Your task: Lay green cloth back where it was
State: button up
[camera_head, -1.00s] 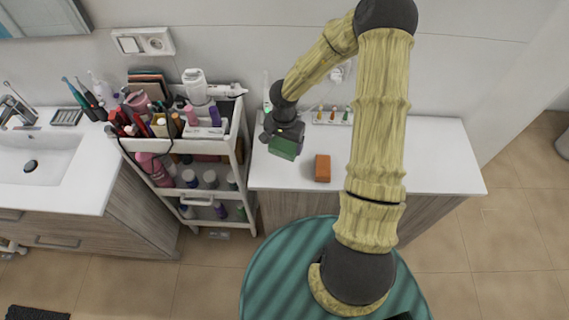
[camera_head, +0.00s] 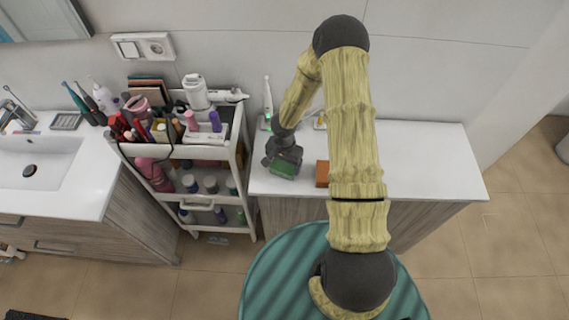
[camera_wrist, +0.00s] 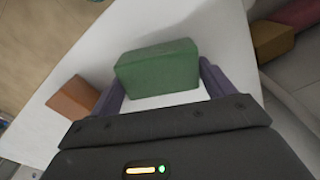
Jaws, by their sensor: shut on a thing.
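The green cloth (camera_wrist: 158,70) is a folded, block-shaped piece between the two fingers of my gripper (camera_wrist: 165,88) in the wrist view. My gripper is shut on it. In the head view the green cloth (camera_head: 284,169) shows at the end of my gripper (camera_head: 284,160), over the left part of the white counter (camera_head: 420,150). I cannot tell whether the cloth touches the counter.
An orange-brown block (camera_head: 322,174) lies on the counter to the right of my gripper. A white electric toothbrush (camera_head: 268,105) stands behind it. The white cart (camera_head: 240,140), full of cosmetics, stands close on the left. The counter's right part is clear.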

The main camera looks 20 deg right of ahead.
aim_at(285, 165)
jog(key=shift+s, duration=0.2)
jog(key=o, duration=0.8)
jog(key=shift+w+d+r, duration=0.1)
jog(key=shift+r, duration=0.45)
notch_tip(285, 165, up, 11)
jog(key=shift+f+p, duration=0.1)
jog(key=shift+p, duration=0.35)
